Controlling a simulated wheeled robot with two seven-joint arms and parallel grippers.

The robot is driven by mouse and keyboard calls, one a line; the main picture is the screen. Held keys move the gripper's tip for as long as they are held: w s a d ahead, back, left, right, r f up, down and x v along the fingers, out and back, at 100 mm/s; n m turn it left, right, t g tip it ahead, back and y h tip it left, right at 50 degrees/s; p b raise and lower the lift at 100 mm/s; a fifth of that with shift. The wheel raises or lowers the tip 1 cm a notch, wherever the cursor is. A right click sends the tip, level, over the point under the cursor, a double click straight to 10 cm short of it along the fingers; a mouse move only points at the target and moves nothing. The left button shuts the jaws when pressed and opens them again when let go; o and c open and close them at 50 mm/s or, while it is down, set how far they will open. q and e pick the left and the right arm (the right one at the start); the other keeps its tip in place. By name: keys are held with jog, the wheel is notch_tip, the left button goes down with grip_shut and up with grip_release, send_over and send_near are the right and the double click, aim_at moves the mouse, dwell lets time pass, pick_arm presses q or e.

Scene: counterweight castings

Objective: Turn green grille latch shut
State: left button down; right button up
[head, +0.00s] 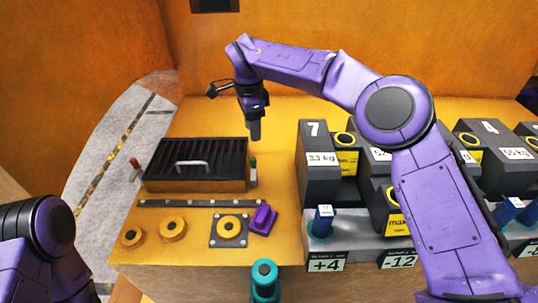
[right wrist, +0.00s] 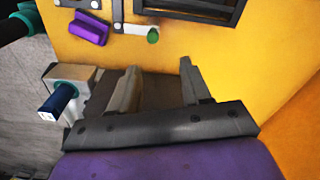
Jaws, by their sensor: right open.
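The black slatted grille (head: 212,152) with a grey handle lies in a dark frame on the yellow bench. The green latch (head: 253,163) stands at the frame's right side; it also shows in the right wrist view as a green knob (right wrist: 153,36) at the end of a pale bar, beside the frame's corner. A red latch (head: 134,163) is at the left side. My right gripper (head: 255,136) points down, just beyond the green latch in the head view. Its jaws (right wrist: 157,82) are apart and empty, clear of the latch. My left gripper is out of view.
Dark numbered castings (head: 318,150) stand right of the grille. A teal-topped post (head: 264,272) stands at the front edge.

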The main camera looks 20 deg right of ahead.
aim_at(253, 158)
jog(key=shift+s+a+f, duration=0.1)
jog(key=shift+s+f, duration=0.1)
jog(key=shift+f, duration=0.25)
jog(key=shift+s+a+f, duration=0.1)
jog(key=shift+s+f, duration=0.1)
jog(key=shift+f, duration=0.2)
notch_tip(253, 158, down, 9)
jog(key=p, duration=0.3)
jog(key=shift+f, duration=0.4)
grip_shut()
